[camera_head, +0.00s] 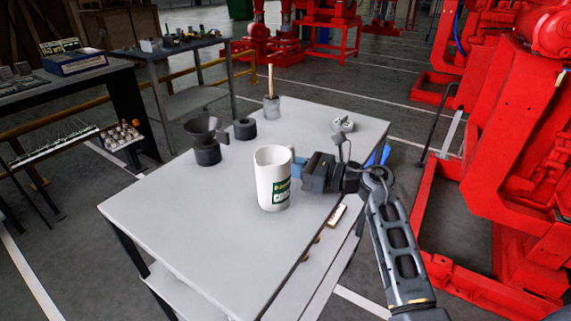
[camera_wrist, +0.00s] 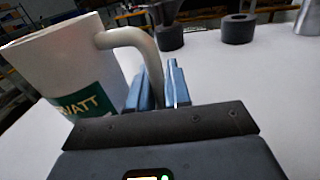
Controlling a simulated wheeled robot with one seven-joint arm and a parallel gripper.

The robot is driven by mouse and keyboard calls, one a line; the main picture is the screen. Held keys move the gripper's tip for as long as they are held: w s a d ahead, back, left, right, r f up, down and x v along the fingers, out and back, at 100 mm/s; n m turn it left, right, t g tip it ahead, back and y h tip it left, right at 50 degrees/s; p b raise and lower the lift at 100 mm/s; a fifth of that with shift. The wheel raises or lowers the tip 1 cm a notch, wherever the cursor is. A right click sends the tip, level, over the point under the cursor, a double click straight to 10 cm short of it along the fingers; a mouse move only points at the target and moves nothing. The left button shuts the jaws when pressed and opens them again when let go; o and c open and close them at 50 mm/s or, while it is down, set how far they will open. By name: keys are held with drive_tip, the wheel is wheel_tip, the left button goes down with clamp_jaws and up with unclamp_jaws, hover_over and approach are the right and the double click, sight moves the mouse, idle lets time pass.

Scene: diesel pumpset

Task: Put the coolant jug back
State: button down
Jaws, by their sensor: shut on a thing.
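The coolant jug (camera_head: 270,178) is white with a green label and stands upright at the middle of the grey table (camera_head: 180,225). My gripper (camera_head: 299,166) reaches in from the right and is shut on its handle. In the wrist view the jug (camera_wrist: 70,70) fills the left side, and the blue fingers of my gripper (camera_wrist: 158,88) close around the lower part of the curved handle (camera_wrist: 140,45). I cannot tell whether the jug's base touches the tabletop.
A dark funnel (camera_head: 203,130), two black rings (camera_head: 208,153) (camera_head: 245,129) and a metal cup with a wooden-handled tool (camera_head: 271,103) stand behind the jug. A small whitish part (camera_head: 343,125) lies at the back right. The table's front left is clear. Red machinery (camera_head: 500,150) stands at right.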

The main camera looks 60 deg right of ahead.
drive_tip(key=shift+f, duration=0.2)
drive_tip(key=c, duration=1.1)
unclamp_jaws()
drive_tip(key=shift+r, duration=0.1)
